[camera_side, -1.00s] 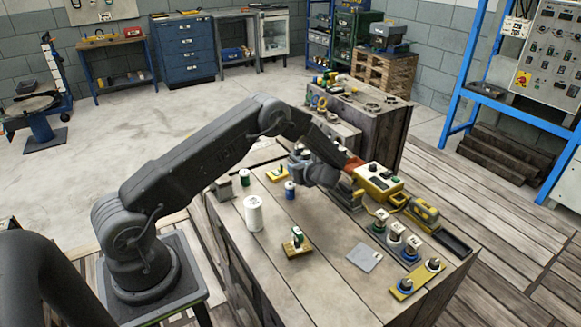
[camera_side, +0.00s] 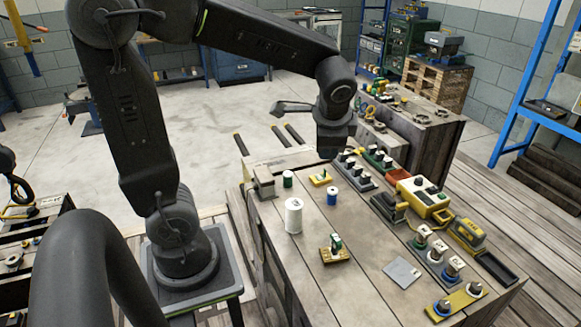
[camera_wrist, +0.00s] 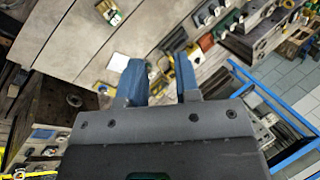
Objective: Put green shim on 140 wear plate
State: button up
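My gripper (camera_wrist: 160,76) shows in the wrist view with two blue fingers apart and nothing held between them. In the side view the wrist is raised over the bench's far side; the fingers cannot be made out. Several green pieces are on the bench (camera_side: 300,265): an upright green cylinder (camera_side: 288,179), a green piece standing on a yellow block (camera_side: 336,243), and a green-banded piece (camera_side: 421,237) at the right. I cannot tell which is the green shim. A flat grey plate (camera_side: 402,271) lies near the front right. No label reading 140 is legible.
A white cylinder (camera_side: 293,216) and a blue one (camera_side: 332,197) stand mid-bench. A yellow box (camera_side: 423,197), a dark tray (camera_side: 496,268) and a yellow strip with knobs (camera_side: 457,301) line the right side.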

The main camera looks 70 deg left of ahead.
jog(key=s+d+r+n+t+h, duration=0.2)
jog(key=s+d+n+t+h, duration=0.1)
jog(key=s+d, duration=0.5)
jog(key=s+n+h, duration=0.1)
jog(key=s+n, duration=0.1)
jog(key=s, duration=0.1)
jog(key=shift+s+d+r+h, duration=0.25)
jog(key=shift+s+d+h, duration=0.05)
jog(key=shift+s+d, duration=0.1)
